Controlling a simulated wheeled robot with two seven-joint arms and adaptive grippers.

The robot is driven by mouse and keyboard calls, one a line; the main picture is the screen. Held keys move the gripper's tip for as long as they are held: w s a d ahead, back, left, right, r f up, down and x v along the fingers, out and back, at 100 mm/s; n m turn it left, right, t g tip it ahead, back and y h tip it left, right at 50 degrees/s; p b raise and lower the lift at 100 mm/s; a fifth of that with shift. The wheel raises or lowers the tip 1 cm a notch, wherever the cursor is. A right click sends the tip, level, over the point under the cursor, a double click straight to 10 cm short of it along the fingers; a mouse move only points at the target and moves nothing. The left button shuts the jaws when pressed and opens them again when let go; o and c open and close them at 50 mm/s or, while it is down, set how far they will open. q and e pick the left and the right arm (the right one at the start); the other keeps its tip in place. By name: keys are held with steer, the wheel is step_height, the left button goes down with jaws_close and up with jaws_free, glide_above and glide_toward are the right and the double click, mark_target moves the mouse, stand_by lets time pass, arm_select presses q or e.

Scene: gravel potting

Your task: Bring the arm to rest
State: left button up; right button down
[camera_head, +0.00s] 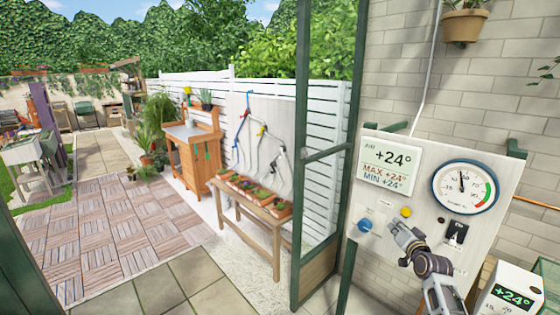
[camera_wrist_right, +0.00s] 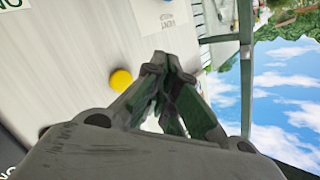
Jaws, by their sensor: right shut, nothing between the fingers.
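My right gripper (camera_head: 397,232) is shut and empty in front of the light control panel (camera_head: 424,172) at the right of the head view. Its fingertips are just right of a blue knob (camera_head: 365,225) and below a yellow button (camera_head: 406,212). In the right wrist view its fingers (camera_wrist_right: 168,66) meet at their tips, with the yellow button (camera_wrist_right: 121,79) to their left. I cannot tell whether the tips touch the panel. My left gripper is not in view.
The panel carries a display (camera_head: 388,164), a round gauge (camera_head: 465,188) and a black switch (camera_head: 456,234). A white box (camera_head: 510,291) stands at lower right. A green door frame (camera_head: 326,150) stands left of the panel. Beyond are a wooden bench (camera_head: 256,218) and open paving (camera_head: 108,225).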

step_height(320, 180, down, 21)
steer(key=d+n+g+h, duration=0.1)
steer(key=n+g, duration=0.2)
steer(key=n, duration=0.2)
steer(key=s+a+f+n+g, duration=0.1)
steer(key=s+a+f, duration=0.1)
steer(key=s+f, duration=0.5)
steer(key=s+a+f+n+g, duration=0.1)
steer(key=s+a+f+g, duration=0.15)
steer(key=f, duration=0.85)
steer(key=s+a+f+n+g, duration=0.1)
steer(key=s+a+f, duration=0.1)
steer(key=s+f, duration=0.5)
steer(key=s+a+f+n+g+y+b, duration=0.1)
steer(key=s+a+f+g, duration=0.15)
steer(key=s+f, duration=0.8)
steer(key=s+a+f+g, duration=0.2)
steer(key=s+a+f, duration=0.2)
steer(key=s+f, duration=0.65)
steer(key=s+a+f+g, duration=0.1)
steer(key=s+a, duration=0.1)
steer(key=s, duration=0.7)
steer(key=s+a+f+g+b, duration=0.1)
steer(key=s+a+f, duration=0.1)
steer(key=s, duration=0.8)
steer(key=s+a+f+n+g+y, duration=0.1)
steer(key=s+a+f, duration=0.1)
steer(key=s, duration=0.7)
steer(key=shift+s+a+f, duration=0.25)
steer(key=shift+s, duration=0.15)
